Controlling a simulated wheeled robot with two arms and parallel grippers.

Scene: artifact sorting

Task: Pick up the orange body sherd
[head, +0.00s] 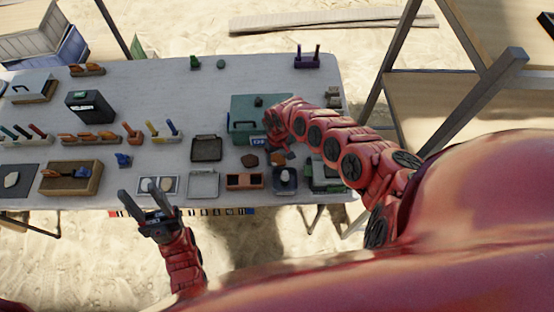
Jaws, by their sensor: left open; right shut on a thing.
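The orange body sherd (278,159) shows as a small orange-brown piece at the front right of the table, just below my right wrist. My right gripper (281,152) is at it and is shut on it; the fingers are small and partly hidden by the wrist, so the exact hold is unclear. I cannot tell whether the sherd touches the table. A darker brown sherd (250,160) lies just to its left. My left gripper (137,188) is open and empty, in front of the table's near edge.
A teal case (243,108) lies behind my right gripper. Black trays (207,149), a grey tray (203,185), an orange-brown divided box (245,181) and a dark scale-like item (285,181) stand nearby. The table's (200,95) back middle is clear.

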